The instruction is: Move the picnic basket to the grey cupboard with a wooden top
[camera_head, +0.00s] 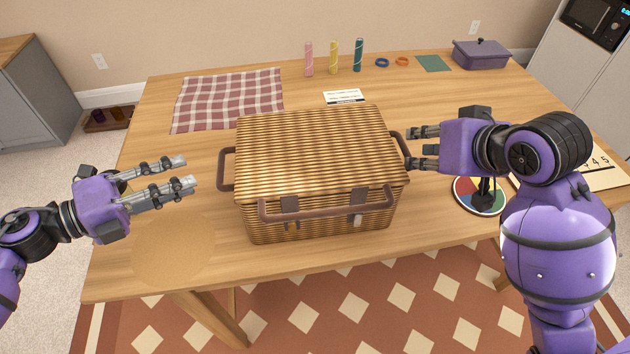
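The wicker picnic basket (315,150) stands shut on the wooden table, with a brown handle at each side and one along its front. My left gripper (190,172) is open and empty, a short way left of the basket's left handle (225,169). My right gripper (408,148) is at the basket's right handle (399,145), its fingers apart with their tips close to the handle; whether they touch it is unclear. The grey cupboard with a wooden top (38,90) stands at the far left, partly cut off by the picture's edge.
The table (300,262) also bears a checkered cloth (230,98), a round mat (172,248), a colour wheel (467,200), three candles (334,57), a white card (344,96) and a purple box (480,54). A small rack (106,118) sits on the floor beside the cupboard.

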